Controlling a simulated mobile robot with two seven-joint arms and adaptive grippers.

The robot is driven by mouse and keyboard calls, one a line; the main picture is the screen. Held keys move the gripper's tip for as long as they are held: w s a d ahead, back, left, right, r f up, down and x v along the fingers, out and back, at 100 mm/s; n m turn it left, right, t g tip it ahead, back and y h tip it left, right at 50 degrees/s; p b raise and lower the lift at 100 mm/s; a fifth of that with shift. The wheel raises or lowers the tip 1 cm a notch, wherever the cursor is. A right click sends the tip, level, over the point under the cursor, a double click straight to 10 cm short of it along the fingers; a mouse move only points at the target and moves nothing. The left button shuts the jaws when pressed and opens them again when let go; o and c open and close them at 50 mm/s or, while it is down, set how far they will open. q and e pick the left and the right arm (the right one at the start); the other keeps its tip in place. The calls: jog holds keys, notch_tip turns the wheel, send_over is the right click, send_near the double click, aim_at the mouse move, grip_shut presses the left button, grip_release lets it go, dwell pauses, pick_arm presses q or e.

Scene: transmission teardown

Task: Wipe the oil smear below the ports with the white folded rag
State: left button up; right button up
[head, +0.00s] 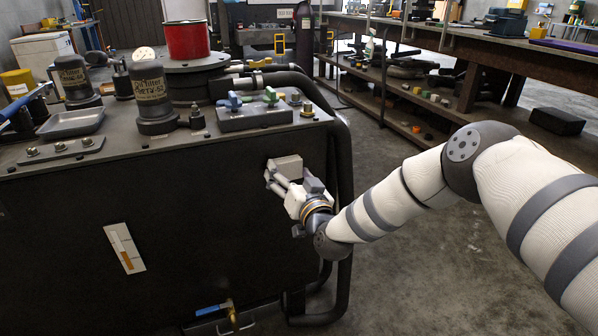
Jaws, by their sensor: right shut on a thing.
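My right gripper (280,184) is at the upper right of the dark tank's front face (200,215). It is shut on the white folded rag (288,165), which looks pale grey here. The rag is up against the tank face or very close to it; contact is hard to tell. The gripper and rag cover the part of the face behind them. I cannot make out the oil smear or any clear ports on the dark face. My left gripper is not in view.
On the tank top stand a red can (187,40), dark filters (152,95), a grey tray (72,123) and a valve block with coloured levers (255,113). Black pipes (342,190) run down the tank's right side. A blue-handled valve (212,309) sits low in front. Open floor lies right.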

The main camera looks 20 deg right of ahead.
aim_at(313, 158)
jog(key=shift+r, duration=0.5)
jog(key=shift+d+f, duration=0.15)
jog(key=shift+d, duration=0.1)
jog(key=shift+w+d+f, duration=0.1)
jog(key=shift+w+d, duration=0.05)
jog(key=shift+d, duration=3.45)
jog(key=shift+a, duration=0.2)
jog(key=shift+a+p, duration=0.3)
jog(key=shift+a, duration=3.25)
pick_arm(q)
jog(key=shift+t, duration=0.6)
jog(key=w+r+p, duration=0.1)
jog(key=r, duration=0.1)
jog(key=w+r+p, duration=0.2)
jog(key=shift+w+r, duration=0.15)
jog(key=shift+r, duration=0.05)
pick_arm(e)
jog(key=s, duration=0.6)
jog(key=shift+s+d, duration=0.1)
jog(key=shift+d, duration=0.05)
